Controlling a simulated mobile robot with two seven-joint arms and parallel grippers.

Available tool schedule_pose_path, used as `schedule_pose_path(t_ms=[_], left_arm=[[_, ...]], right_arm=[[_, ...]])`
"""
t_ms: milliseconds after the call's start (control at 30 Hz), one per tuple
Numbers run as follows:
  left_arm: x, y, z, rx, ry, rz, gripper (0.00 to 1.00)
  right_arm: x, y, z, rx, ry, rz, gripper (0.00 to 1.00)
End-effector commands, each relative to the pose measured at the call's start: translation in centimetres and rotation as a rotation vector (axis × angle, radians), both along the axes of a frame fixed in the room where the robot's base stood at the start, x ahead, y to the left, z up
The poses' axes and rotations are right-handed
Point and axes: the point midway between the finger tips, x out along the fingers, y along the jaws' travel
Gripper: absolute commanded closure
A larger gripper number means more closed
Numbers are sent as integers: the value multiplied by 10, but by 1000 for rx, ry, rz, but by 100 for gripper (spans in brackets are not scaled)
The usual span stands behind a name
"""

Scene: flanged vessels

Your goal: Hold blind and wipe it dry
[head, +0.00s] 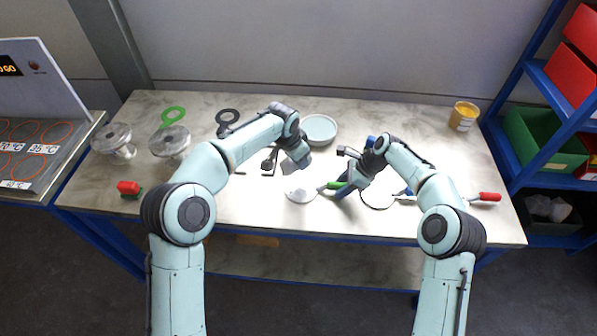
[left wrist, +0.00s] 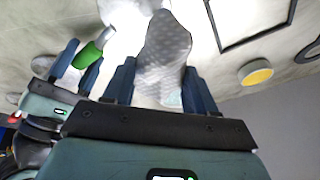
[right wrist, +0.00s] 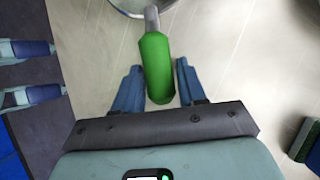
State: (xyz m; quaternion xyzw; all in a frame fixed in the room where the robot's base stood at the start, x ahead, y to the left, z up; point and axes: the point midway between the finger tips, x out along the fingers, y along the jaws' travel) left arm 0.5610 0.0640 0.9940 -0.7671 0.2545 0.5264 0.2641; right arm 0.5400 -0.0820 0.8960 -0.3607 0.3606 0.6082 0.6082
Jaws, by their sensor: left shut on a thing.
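The blind (head: 301,196) is a pale grey disc with a green handle (head: 333,185), low over the front middle of the table. My right gripper (right wrist: 158,85) has its fingers close on both sides of the green handle and appears shut on it. The disc's edge shows at the top of the right wrist view. My left gripper (left wrist: 160,85) is shut on a grey dotted cloth (left wrist: 165,45). In the head view the left gripper (head: 297,160) is just behind the blind. The cloth overlaps the pale disc in the left wrist view; I cannot tell whether they touch.
Two flanged vessels (head: 170,142) stand at the left, near a green ring (head: 173,115) and a dark ring (head: 228,116). A red-and-green block (head: 129,188) sits front left. A bowl (head: 319,128) is behind my grippers. A yellow tub (head: 463,116) and red-handled tool (head: 485,197) are right.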

Motion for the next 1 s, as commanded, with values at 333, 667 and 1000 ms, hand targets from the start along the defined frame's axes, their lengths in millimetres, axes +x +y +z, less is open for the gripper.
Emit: schedule_pose_path(t_ms=[333,667,1000], left_arm=[[0,0,0,0,0,0,72],[0,0,0,0,0,0,72],[0,0,0,0,0,0,72]], right_arm=[[0,0,0,0,0,0,34],[1,-22,40,-1,-6,-2,34],[1,-52,95,0,-4,-1,34]])
